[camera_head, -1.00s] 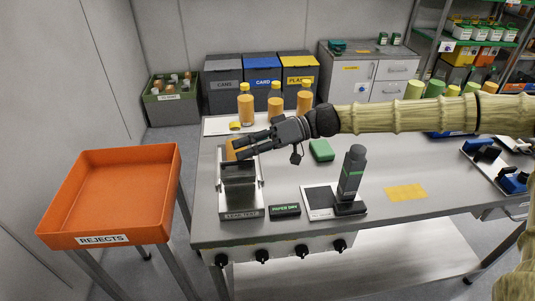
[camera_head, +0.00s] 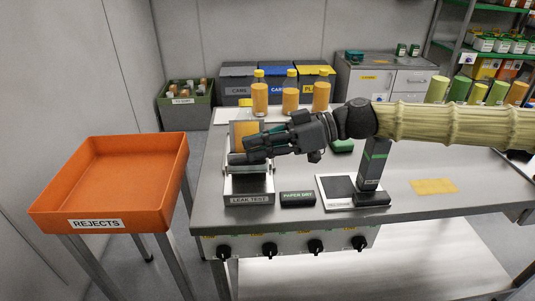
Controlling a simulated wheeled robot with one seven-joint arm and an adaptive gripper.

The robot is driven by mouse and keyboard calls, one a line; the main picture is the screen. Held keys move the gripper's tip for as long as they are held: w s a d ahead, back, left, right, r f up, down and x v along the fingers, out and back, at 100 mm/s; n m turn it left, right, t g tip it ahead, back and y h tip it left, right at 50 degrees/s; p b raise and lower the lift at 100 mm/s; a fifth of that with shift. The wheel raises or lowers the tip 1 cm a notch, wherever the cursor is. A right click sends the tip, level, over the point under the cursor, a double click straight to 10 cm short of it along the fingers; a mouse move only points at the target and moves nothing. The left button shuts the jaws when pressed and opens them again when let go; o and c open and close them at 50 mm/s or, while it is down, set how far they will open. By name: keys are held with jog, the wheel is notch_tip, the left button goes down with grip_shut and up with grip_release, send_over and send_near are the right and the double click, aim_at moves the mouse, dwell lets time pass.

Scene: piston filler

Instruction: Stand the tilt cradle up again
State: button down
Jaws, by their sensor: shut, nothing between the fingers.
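The leak test stand (camera_head: 249,199) is a metal unit at the near left of the bench, with silver side arms and a dark inner part. The tilt cradle appears to be its grey-framed part (camera_head: 233,128), with an orange body (camera_head: 245,131) showing in it behind my fingers. Its exact tilt cannot be told because my gripper covers its lower part. My gripper (camera_head: 240,156) is shut and empty, reaching in from the right across the stand, its fingers at or just in front of the cradle. Whether they touch it is unclear.
An orange rejects tray (camera_head: 110,185) stands left of the bench. Several orange bottles with yellow caps (camera_head: 290,97) stand behind my arm. The yellow sheet (camera_head: 434,186) lies flat.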

jog(key=shift+s+a+f+b, duration=0.2)
jog(key=shift+s+f+b, duration=0.3)
jog(key=shift+s+b, duration=0.05)
jog(key=s+f+n+t+b, duration=0.1)
jog(key=s+f+n+b, duration=0.2)
jog(key=b, duration=0.6)
notch_tip(320, 180, down, 2)
jog(key=shift+s+d+f+n+t, duration=0.1)
jog(key=shift+s+d+n+t, duration=0.2)
jog(key=shift+s+d, duration=0.2)
jog(key=shift+b, duration=0.3)
